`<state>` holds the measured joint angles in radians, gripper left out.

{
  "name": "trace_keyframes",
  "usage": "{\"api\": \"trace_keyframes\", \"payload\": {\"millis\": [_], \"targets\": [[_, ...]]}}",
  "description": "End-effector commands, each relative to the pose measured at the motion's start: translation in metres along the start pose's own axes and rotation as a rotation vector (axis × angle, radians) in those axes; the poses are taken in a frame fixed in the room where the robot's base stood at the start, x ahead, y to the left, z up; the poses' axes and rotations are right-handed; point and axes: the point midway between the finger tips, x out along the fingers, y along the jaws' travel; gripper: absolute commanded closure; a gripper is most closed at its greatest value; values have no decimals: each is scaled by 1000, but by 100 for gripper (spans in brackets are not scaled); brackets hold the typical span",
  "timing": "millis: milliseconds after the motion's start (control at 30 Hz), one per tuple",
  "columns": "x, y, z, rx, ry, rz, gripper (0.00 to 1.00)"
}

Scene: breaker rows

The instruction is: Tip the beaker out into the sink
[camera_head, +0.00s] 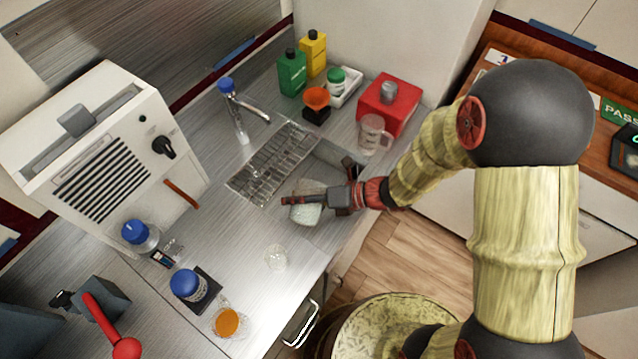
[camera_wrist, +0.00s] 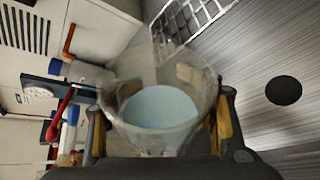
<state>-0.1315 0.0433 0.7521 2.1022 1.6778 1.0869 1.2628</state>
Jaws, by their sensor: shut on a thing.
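My gripper (camera_head: 315,199) is shut on a clear glass beaker (camera_head: 306,211). In the wrist view the beaker (camera_wrist: 165,88) sits between my two fingers (camera_wrist: 162,118), with pale blue liquid (camera_wrist: 160,106) inside it. In the head view the beaker is at the near edge of the sink (camera_head: 330,160), partly covered by my gripper. Its exact height and tilt are hard to judge.
A red box (camera_head: 388,105) and a clear mug (camera_head: 372,134) stand right of the sink. Green (camera_head: 292,74) and yellow (camera_head: 313,54) bottles are behind. Another glass (camera_head: 276,257), a beaker of orange liquid (camera_head: 227,322) and a blue-lidded jar (camera_head: 188,286) stand on the counter at front left.

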Motion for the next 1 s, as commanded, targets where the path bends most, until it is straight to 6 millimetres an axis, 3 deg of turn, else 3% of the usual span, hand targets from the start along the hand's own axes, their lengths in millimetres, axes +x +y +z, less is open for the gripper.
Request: {"api": "trace_keyframes", "payload": {"millis": [1000], "targets": [[2,-2,-2,96,28,41,80]]}}
